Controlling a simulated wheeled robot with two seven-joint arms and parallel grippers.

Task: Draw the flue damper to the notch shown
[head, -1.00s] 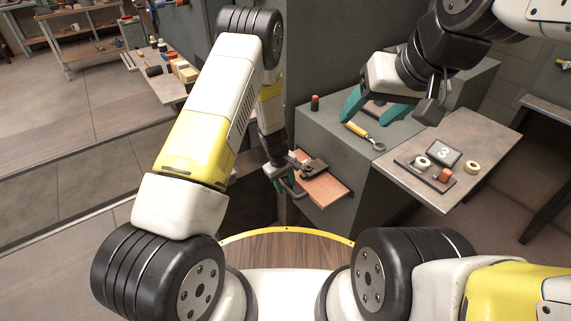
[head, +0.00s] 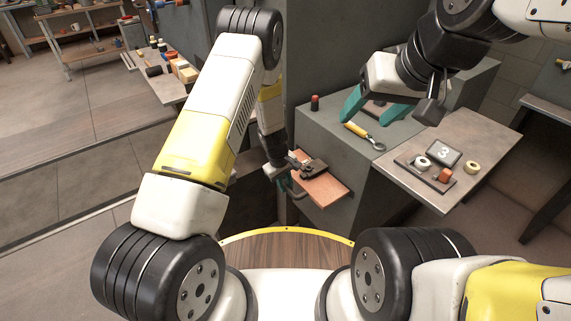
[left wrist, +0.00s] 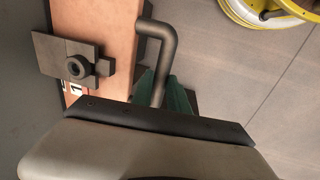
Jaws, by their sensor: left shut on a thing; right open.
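The flue damper (head: 322,190) is a flat orange-brown plate sticking out of the grey kiln-like block. It also shows in the left wrist view (left wrist: 112,30). A bent grey rod handle (left wrist: 160,55) comes off its side. My left gripper (head: 284,182) is shut on this handle; its teal fingers are mostly hidden behind the wrist. A dark bracket with a round knob (left wrist: 76,66) lies across the plate. Small red and white marks (left wrist: 73,90) show beside it, too small to read. A sign (head: 444,154) reads "3". My right gripper (head: 377,107) is open above the block top.
The block top (head: 335,132) bears a yellow-handled tool (head: 358,130) and a dark red-topped cylinder (head: 315,102). A side table (head: 470,135) holds a tray (head: 412,165) with small items, and a tape roll (head: 473,168).

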